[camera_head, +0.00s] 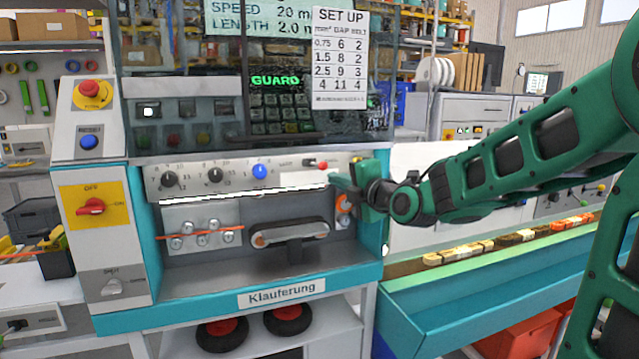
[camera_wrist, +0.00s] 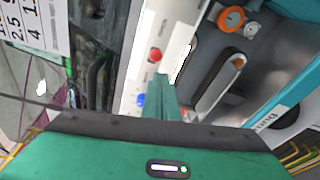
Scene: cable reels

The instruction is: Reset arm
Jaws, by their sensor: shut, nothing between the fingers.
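My green gripper (camera_head: 336,179) is at the right end of the machine's white control strip (camera_head: 240,180), at the end of my outstretched arm. Its fingers are shut with nothing between them. In the wrist view the closed fingers (camera_wrist: 160,88) point at the strip, between a red button (camera_wrist: 155,54) and a blue knob (camera_wrist: 140,99). I cannot tell whether they touch the strip. In the head view the blue knob (camera_head: 260,171) is left of the gripper and the red button (camera_head: 322,164) is just above and left of it.
Below the strip are a dark belt unit (camera_head: 290,234) and several rollers (camera_head: 202,237) with an orange wire. A yellow switch plate (camera_head: 94,208) is on the left post. The guard window (camera_head: 190,110) rises above the strip. A teal trough (camera_head: 470,290) runs off to the right.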

